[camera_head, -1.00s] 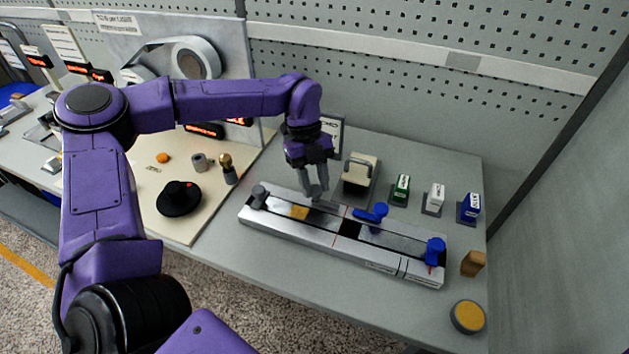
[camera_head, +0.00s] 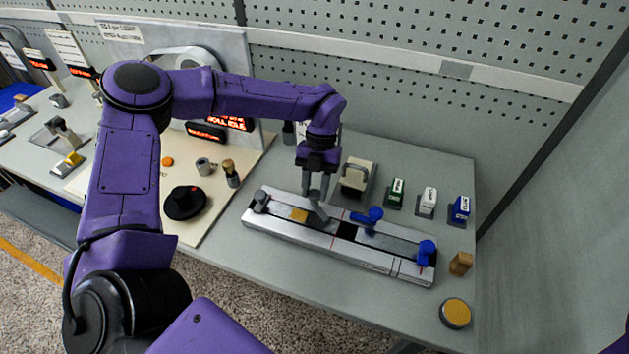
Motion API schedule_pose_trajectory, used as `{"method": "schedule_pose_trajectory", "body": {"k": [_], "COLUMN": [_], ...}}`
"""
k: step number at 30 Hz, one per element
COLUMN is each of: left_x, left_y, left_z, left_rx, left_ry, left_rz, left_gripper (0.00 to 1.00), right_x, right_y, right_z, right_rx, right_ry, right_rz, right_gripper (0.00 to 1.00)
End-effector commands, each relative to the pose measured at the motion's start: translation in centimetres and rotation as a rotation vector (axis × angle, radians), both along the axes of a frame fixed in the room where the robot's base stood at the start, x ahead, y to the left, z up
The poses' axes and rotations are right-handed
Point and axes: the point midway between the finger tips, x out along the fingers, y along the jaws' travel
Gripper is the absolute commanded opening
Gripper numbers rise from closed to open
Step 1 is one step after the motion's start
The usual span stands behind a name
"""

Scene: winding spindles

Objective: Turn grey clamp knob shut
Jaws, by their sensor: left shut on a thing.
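The silver fixture bar (camera_head: 333,242) lies across the bench with a dark channel along its top. The grey clamp knob (camera_head: 319,211) stands on the bar, just right of a yellow block (camera_head: 299,215). My left gripper (camera_head: 316,199) points down from above and is shut on the grey knob; its fingers partly hide it. Another grey knob (camera_head: 261,197) is at the bar's left end. A blue clamp knob (camera_head: 368,216) sits right of the gripper, and another blue knob (camera_head: 426,250) is at the right end. My right gripper is not in view.
Behind the bar stand a beige device (camera_head: 355,177), a green block (camera_head: 396,192), a white block (camera_head: 428,201) and a blue block (camera_head: 460,208). A wooden block (camera_head: 461,263) and yellow-topped disc (camera_head: 455,313) are at right. A black disc (camera_head: 184,203) lies left.

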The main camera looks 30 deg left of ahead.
Motion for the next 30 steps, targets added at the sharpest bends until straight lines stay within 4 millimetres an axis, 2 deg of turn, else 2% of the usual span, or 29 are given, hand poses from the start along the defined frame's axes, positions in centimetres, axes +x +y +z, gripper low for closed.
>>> {"method": "schedule_pose_trajectory", "body": {"k": [1,18,30], "left_x": [0.1,0.1,0.1], "left_y": [-0.1,-0.4,-0.6], "left_z": [0.5,0.4,0.3], "left_rx": [0.001,0.001,0.0], "left_ry": [-0.003,-0.003,-0.004], "left_rz": [-0.043,-0.576,-0.829], "left_gripper": [0.05,0.05,0.05], "right_x": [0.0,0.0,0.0], "right_y": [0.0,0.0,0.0], "right_z": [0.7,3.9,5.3], "right_rx": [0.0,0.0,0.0], "right_ry": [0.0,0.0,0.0], "right_rz": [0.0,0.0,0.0], "right_gripper": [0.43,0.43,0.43]}}
